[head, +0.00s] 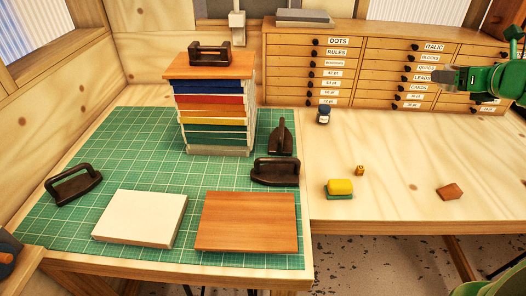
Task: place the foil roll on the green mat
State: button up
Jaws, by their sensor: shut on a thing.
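The green gridded mat (105,155) covers the left part of the wooden table. My gripper (441,76) is at the upper right, in front of the drawer cabinet, far right of the mat and above the table. It is shut on a small dark thing, which I take to be the foil roll; its shape is too small and dark to make out, and it is apart from the mat. No other foil roll can be told clearly on the table.
On the mat stand a book stack (215,115) topped with a board and a black-handled weight (209,53), more weights (75,184) (275,171), a white block (140,218) and a brown board (247,221). A yellow-and-green block (340,187), gold cube (360,170), jar (323,114) and brown block (450,191) lie rightward.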

jog(key=w+a+n+g+y, duration=0.1)
jog(key=w+a+n+y, duration=0.15)
jog(key=a, duration=1.05)
jog(key=w+a+n+g+y, duration=0.2)
jog(key=w+a, duration=0.1)
jog(key=a, duration=1)
jog(key=w+a+n+g+y, duration=0.1)
jog(key=w+a+n+y, duration=0.15)
jog(key=a, duration=0.95)
jog(key=s+a+n+g+y, duration=0.1)
jog(key=s+a+n+g, duration=0.15)
jog(key=s+a, duration=0.65)
jog(key=s+a+n+g+y, duration=0.1)
jog(key=s+a+n+g, duration=0.15)
jog(key=a, duration=1.25)
jog(key=s+a+n+g+y, duration=0.1)
jog(key=s+a+n+g, duration=0.3)
jog(key=a, duration=0.9)
jog(key=m+t, duration=0.2)
jog(key=m, duration=0.1)
send_over(140, 167)
jog(key=f, duration=2.7)
jog(key=shift+s+d, duration=0.35)
jog(key=shift+w+a+f+n+g, duration=0.3)
jog(key=shift+w+a+f, duration=0.15)
jog(key=shift+f, duration=1.7)
